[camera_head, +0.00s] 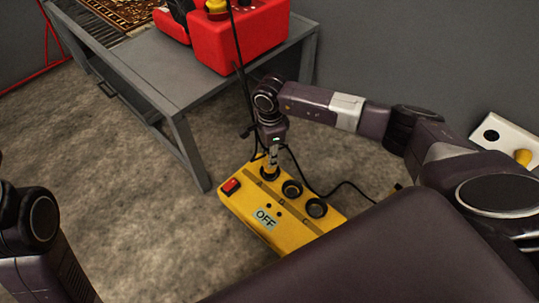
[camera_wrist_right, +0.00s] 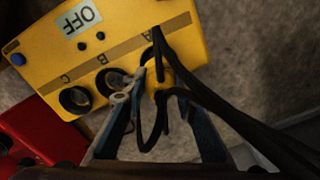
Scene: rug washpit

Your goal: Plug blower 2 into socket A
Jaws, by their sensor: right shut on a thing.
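A yellow socket box (camera_head: 290,228) stands on the floor, with a red switch, an OFF label and a row of round sockets marked A, B and C. It also fills the top of the right wrist view (camera_wrist_right: 140,32). Sockets B (camera_head: 292,189) and C (camera_head: 317,208) look empty. Fingers and cable hide the socket, so I cannot tell how deep the plug sits. Black cable loops around the fingers (camera_wrist_right: 157,100). My left gripper is out of view.
A grey table (camera_head: 180,88) at the upper left carries a red machine (camera_head: 245,38); no number is readable on it. A black cable hangs beside the table, another (camera_head: 345,187) lies on the floor right of the box. A white panel (camera_head: 505,140) stands at the right.

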